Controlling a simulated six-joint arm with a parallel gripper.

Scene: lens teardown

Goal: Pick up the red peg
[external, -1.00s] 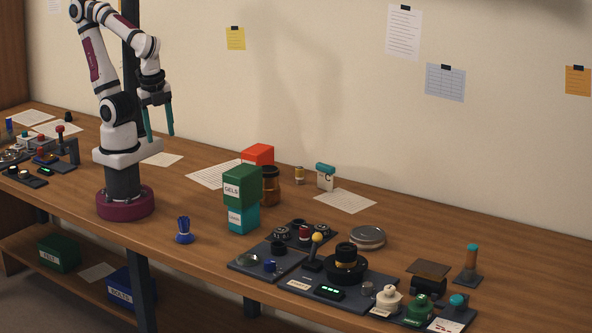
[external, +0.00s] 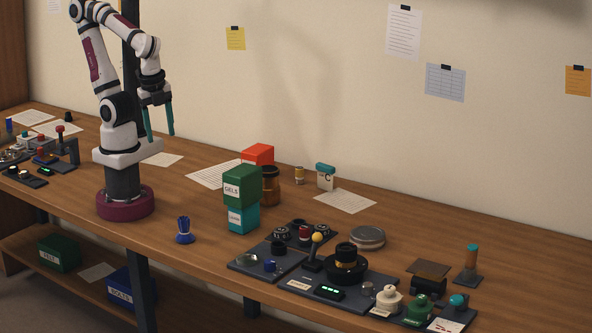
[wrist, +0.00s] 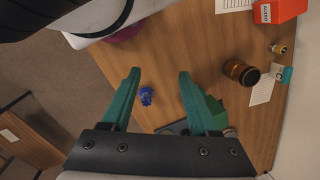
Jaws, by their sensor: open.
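My gripper (external: 160,134) is open and empty, raised above the back left of the bench, beside my base. Its two teal fingers point down, and they stand wide apart in the wrist view (wrist: 158,76). A small red part (external: 304,232) that looks like the red peg stands in a dark tray (external: 322,240) among black ring parts. It is far to the right of my gripper and too small to make out fully. I cannot pick it out in the wrist view.
A green box on a teal box (external: 243,218), an amber jar (external: 270,186) and a red box (external: 258,154) stand between my gripper and the tray. A blue part (external: 184,230) stands near the front edge. A yellow-knobbed lever (external: 316,238) stands near the red part.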

